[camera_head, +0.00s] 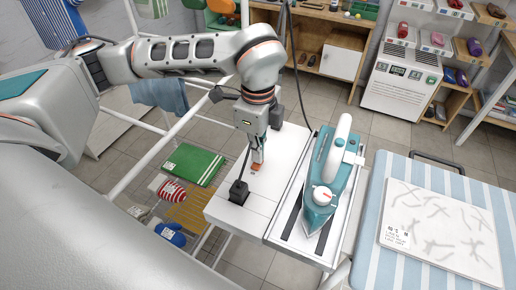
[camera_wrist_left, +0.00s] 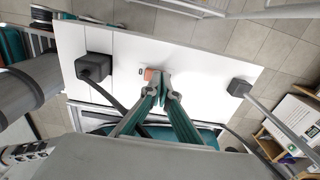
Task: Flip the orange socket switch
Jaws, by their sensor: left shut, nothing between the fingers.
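The orange socket switch (camera_head: 256,169) is a small orange piece on top of the white board (camera_head: 223,205). My left gripper (camera_head: 258,157) points down at it with its fingers shut and nothing between them. In the left wrist view, the shut fingertips (camera_wrist_left: 162,76) are right beside the orange switch (camera_wrist_left: 149,74) and partly cover it. I cannot tell whether they touch it or which way the switch is tipped. My right gripper is in neither view.
A black plug (camera_head: 239,192) with a cable stands at the board's near end; another black block (camera_wrist_left: 239,87) sits at the other end. A teal iron (camera_head: 326,180) stands right of the switch. A striped ironing board (camera_head: 370,235) is farther right.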

